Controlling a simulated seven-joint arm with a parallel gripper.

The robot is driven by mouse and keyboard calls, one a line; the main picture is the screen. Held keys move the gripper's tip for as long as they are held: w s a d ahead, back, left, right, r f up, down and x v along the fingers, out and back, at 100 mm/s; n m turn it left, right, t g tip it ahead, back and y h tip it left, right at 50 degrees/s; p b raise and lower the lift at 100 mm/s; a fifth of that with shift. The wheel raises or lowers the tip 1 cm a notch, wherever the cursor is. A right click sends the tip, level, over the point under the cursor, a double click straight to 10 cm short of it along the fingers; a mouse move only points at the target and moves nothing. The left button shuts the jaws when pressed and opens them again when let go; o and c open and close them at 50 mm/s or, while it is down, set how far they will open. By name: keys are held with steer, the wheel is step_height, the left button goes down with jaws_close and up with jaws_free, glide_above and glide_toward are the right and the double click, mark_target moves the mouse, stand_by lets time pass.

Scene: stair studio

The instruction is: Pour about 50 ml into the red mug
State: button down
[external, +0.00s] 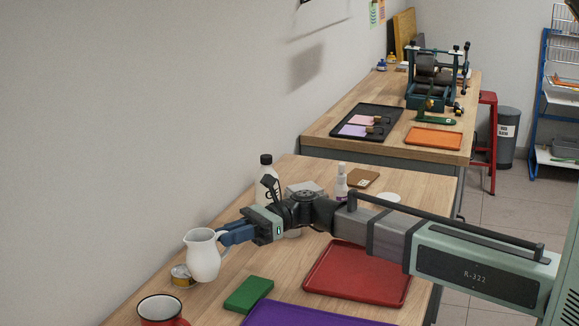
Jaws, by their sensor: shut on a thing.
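The red mug (161,311) stands at the front left of the wooden table, with a pale rim and red outside; its lower part is cut off by the picture's edge. My gripper (226,236) is shut on a white pitcher (203,257), at the pitcher's right side where the handle is. The pitcher looks upright, behind and to the right of the mug and apart from it. Its contents do not show. I cannot tell for sure whether its base is clear of the table.
A small tin (181,276) stands beside the pitcher. A green block (248,294), a purple tray (300,317) and a red tray (357,276) lie to the right. A black-capped bottle (266,172) and a white dropper bottle (341,182) stand behind. The wall borders the table's left side.

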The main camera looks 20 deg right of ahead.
mark_target(227, 249)
steer(key=shift+s+a+f+n+g+h, duration=0.15)
steer(key=shift+s+f+n+g+h, duration=0.1)
steer(key=shift+s+n+g, duration=0.3)
steer(key=shift+s+a+f+n+g+h, duration=0.1)
steer(key=shift+s+n+g+h, duration=0.1)
steer(key=shift+s+n+g, duration=0.45)
steer(key=shift+s+a+f+n+g+h, duration=0.15)
steer(key=shift+s+f+n+g+h, duration=0.2)
steer(key=shift+g, duration=0.45)
steer(key=shift+s+r, duration=0.1)
steer(key=shift+r, duration=0.1)
steer(key=shift+s+a+t+h, duration=0.35)
steer(key=shift+a+t+h, duration=0.05)
steer(key=shift+a+h, duration=0.3)
steer(key=s+a+r+t+h, duration=0.3)
steer(key=a+r+t+h, duration=0.1)
steer(key=a+h, duration=0.3)
steer(key=shift+s+a+r+t+h, duration=0.3)
steer(key=shift+s+r+h, duration=0.1)
steer(key=shift+r+h, duration=0.4)
steer(key=shift+s+a+r+m+p, duration=0.1)
steer(key=shift+r+m+p, duration=0.05)
steer(key=shift+m+p, duration=0.15)
steer(key=shift+s+a+r+h, duration=0.1)
steer(key=shift+a+r+h, duration=0.1)
steer(key=shift+h, duration=0.2)
